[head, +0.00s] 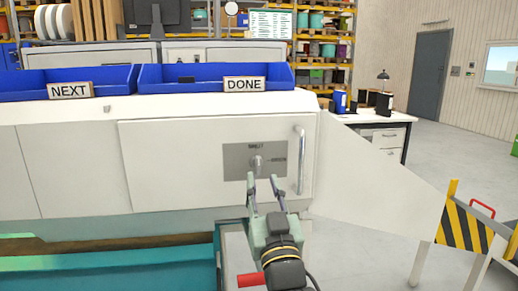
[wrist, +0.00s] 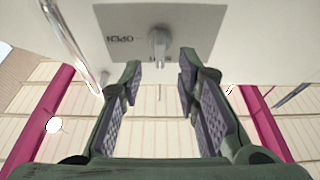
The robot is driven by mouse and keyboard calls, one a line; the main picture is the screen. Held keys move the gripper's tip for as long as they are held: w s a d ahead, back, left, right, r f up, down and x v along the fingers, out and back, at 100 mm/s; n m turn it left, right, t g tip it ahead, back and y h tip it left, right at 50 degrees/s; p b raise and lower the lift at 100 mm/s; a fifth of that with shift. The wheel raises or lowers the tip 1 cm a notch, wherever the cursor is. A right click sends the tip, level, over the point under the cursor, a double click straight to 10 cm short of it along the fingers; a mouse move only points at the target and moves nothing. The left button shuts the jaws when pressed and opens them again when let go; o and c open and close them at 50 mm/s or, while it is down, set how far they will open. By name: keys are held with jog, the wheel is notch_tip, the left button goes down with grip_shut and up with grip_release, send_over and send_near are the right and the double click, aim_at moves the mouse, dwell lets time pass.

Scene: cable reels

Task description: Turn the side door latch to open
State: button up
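The latch (head: 257,163) is a small grey lever on a grey plate (head: 235,165) on the white side door (head: 160,165). The plate has a small label above the latch, hard to read, and one at its right that seems to read OPEN. The lever appears to point up toward the top label. My gripper (head: 263,181) is open and empty just below and in front of the latch. The wrist view is upside down; there the latch (wrist: 158,45) stands between and just beyond the fingertips (wrist: 160,72), with no contact visible.
A vertical door handle (head: 300,160) stands close to the right of the plate. Blue bins with NEXT (head: 70,90) and DONE (head: 244,84) signs sit above the door. A white sloped panel (head: 365,175) and a striped barrier (head: 463,225) are at right.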

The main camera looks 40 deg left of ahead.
aim_at(259, 168)
jog(key=shift+a+r+p, duration=0.1)
jog(key=shift+r+p, duration=0.25)
jog(key=shift+p, duration=0.25)
jog(key=shift+f+p+x, duration=0.1)
jog(key=shift+p+x, duration=0.15)
jog(key=shift+x, duration=1.05)
jog(key=shift+f+p+x, duration=0.15)
jog(key=shift+p+x, duration=0.05)
jog(key=shift+x, duration=1.15)
grip_shut()
